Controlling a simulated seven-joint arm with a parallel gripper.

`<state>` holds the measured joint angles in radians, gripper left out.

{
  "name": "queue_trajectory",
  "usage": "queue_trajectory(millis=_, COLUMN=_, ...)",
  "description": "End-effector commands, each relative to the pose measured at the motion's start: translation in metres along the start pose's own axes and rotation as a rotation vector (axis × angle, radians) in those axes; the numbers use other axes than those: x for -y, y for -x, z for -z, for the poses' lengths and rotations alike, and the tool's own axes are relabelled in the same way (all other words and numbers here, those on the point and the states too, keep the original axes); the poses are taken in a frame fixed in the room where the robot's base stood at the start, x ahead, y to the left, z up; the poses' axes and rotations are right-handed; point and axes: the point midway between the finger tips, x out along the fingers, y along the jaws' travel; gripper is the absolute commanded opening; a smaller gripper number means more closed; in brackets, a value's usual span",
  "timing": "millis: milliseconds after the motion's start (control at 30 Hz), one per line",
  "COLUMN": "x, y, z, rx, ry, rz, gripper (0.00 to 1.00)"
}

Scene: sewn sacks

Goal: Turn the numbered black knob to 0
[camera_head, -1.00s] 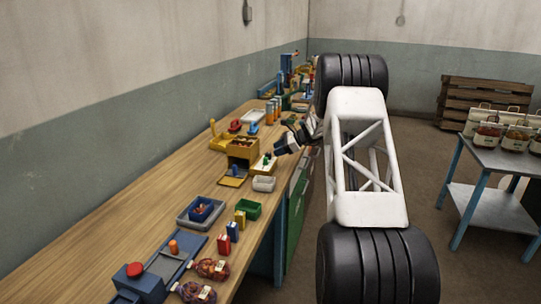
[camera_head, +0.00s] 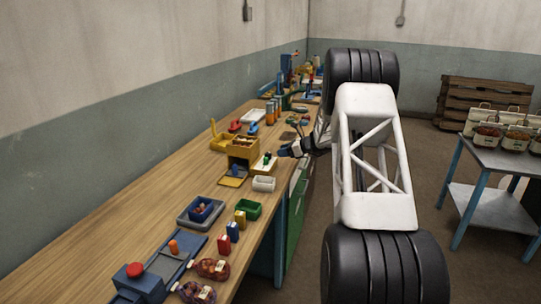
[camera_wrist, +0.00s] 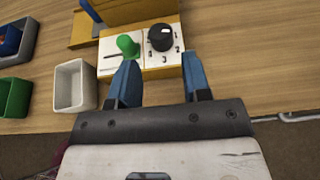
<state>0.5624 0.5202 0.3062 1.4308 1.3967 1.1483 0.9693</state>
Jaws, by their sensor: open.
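The black knob (camera_wrist: 161,37) sits on a white panel with printed numbers in the wrist view; 4, 3 and 2 can be made out near its lower side. A light mark shows on the knob's top. A green lever or knob (camera_wrist: 128,45) stands on the panel just left of it. My gripper (camera_wrist: 158,75) is open, its blue fingers below the panel in the picture and apart from the black knob, with nothing between them. In the head view my gripper (camera_head: 284,151) is at the bench edge, right of the panel (camera_head: 266,164); the black knob is too small to tell there.
A white bin (camera_wrist: 75,87) and a green bin (camera_wrist: 14,97) stand left of the panel. A yellow box (camera_head: 243,147) stands behind the panel. Bare wood (camera_wrist: 245,60) lies right of it.

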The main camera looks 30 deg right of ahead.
Motion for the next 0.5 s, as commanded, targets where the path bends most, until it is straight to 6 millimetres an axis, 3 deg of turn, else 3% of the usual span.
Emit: queue_trajectory(millis=500, x=0.0, y=-0.057, z=0.0, rx=0.0, ry=0.0, rz=-0.001, gripper=0.44)
